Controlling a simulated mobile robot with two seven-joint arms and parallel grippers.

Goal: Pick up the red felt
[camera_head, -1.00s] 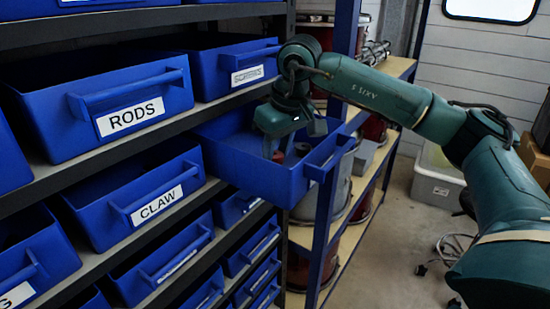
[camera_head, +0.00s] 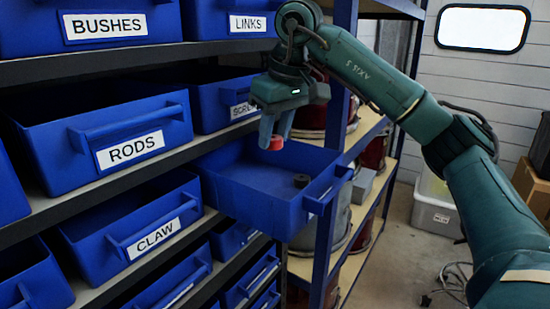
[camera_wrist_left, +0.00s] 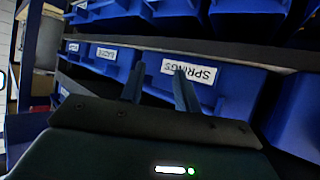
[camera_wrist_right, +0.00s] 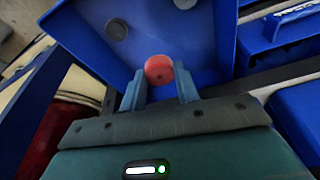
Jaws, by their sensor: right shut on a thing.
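The red felt (camera_head: 277,143) is a small round red piece between the fingertips of my right gripper (camera_head: 274,138), held above the pulled-out blue drawer (camera_head: 250,200). In the right wrist view the red felt (camera_wrist_right: 159,69) sits between the two fingers, with the drawer floor behind it. The right gripper is shut on it. A dark round piece (camera_head: 301,181) lies in the drawer; in the right wrist view two grey round pieces show there. My left gripper (camera_wrist_left: 158,85) shows only in the left wrist view, its two fingers apart with nothing between them, facing a blue bin labelled SPRINGS.
Blue bins labelled RODS (camera_head: 110,140) and CLAW (camera_head: 135,225) stand on the shelves at the left. A blue post (camera_head: 330,200) stands just right of the open drawer.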

